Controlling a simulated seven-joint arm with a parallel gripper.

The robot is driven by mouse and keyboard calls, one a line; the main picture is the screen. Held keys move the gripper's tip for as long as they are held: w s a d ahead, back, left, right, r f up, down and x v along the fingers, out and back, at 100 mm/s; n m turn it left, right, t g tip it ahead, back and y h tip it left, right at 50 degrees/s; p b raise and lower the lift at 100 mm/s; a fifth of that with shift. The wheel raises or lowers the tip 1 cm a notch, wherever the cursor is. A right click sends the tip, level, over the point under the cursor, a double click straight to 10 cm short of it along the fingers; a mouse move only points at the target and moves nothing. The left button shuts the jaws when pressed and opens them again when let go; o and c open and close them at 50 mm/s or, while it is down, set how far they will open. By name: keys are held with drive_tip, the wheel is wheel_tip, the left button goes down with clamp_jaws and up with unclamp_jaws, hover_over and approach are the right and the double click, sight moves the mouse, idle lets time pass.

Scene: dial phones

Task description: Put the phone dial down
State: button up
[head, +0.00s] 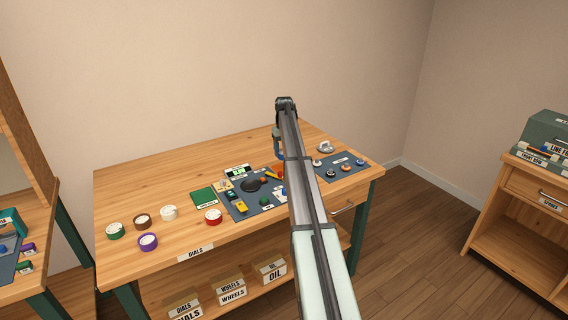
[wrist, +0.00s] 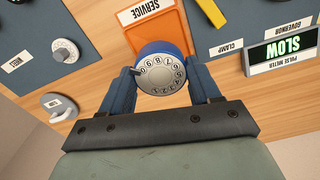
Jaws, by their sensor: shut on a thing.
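A phone dial (wrist: 161,74) with a round silver numbered face and a blue body shows in the wrist view. My gripper (wrist: 163,88) is shut on it, with one blue finger on each side. The dial overlaps the edge of an orange tray labelled SERVICE (wrist: 158,25); I cannot tell if it touches anything below. In the head view my gripper (head: 279,142) is over the back right of the workbench (head: 140,184), and my arm hides much of the area around it. The orange tray (head: 277,170) partly shows there.
Green (head: 116,231), purple (head: 148,242) and red (head: 213,217) dials, with others, stand at the bench's left front. A tool mat (head: 238,208) and pulse meter (head: 238,171) lie mid-bench. A mat with several knobs (head: 340,166) lies right. The back left is clear.

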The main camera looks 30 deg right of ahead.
drive_tip(key=shift+f, duration=3)
drive_tip(key=shift+f, duration=0.1)
drive_tip(key=o, duration=1.2)
drive_tip(key=shift+o, duration=0.2)
wheel_tip(320, 180, up, 12)
drive_tip(key=shift+r, duration=0.1)
